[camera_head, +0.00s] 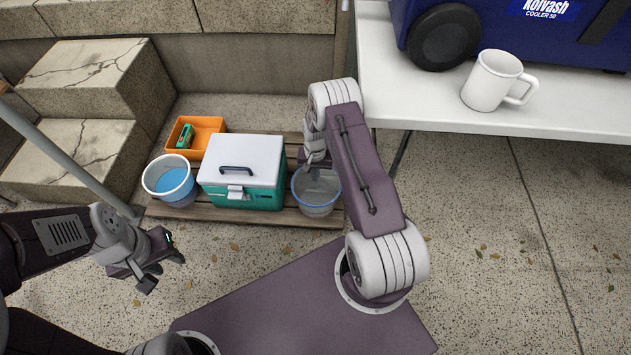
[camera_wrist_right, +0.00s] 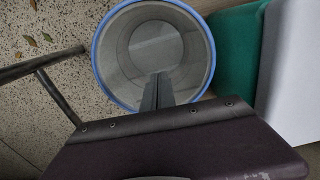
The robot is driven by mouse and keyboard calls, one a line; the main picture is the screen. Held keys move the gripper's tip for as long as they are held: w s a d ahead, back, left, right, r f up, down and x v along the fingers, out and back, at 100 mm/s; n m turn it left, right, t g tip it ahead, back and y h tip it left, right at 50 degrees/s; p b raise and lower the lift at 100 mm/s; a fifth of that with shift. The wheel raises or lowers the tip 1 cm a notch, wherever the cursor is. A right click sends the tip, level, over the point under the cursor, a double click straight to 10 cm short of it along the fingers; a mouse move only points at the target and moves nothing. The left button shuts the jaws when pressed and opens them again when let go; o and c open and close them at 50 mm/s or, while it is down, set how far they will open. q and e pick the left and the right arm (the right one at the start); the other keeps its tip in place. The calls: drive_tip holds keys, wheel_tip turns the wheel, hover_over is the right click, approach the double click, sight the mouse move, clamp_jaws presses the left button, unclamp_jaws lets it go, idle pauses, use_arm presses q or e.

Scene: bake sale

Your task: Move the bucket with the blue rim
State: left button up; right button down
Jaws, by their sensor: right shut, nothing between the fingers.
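The bucket with the blue rim (camera_head: 318,196) is grey and stands upright on the wooden pallet, right of the teal cooler box. In the right wrist view the bucket (camera_wrist_right: 150,48) is seen from above, open and empty inside. My right gripper (camera_wrist_right: 158,80) is shut with nothing in it. Its fingers show over the bucket's near rim and opening; I cannot tell whether they touch it. In the head view my right arm hides part of the bucket's top. My left gripper (camera_head: 166,270) is open and empty at the lower left, away from the bucket.
The teal cooler box with a white lid (camera_head: 240,170) stands close beside the bucket. A white bucket with blue contents (camera_head: 170,181) and an orange crate (camera_head: 203,134) are left of it. A white table (camera_head: 430,100) with a mug (camera_head: 491,82) is at the right.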

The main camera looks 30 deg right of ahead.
drive_tip(key=b, duration=0.6)
approach(316, 190)
drive_tip(key=s+a+f, duration=0.2)
drive_tip(key=s+f, duration=0.1)
drive_tip(key=shift+s, duration=0.15)
drive_tip(key=w+d+b, duration=0.1)
drive_tip(key=w+b, duration=0.1)
drive_tip(key=b, duration=0.1)
drive_tip(key=shift+w+d, duration=0.4)
drive_tip(key=shift+w+d+r, duration=0.2)
drive_tip(key=shift+w+r, duration=0.05)
drive_tip(key=shift+w, duration=0.05)
drive_tip(key=shift+r, duration=0.1)
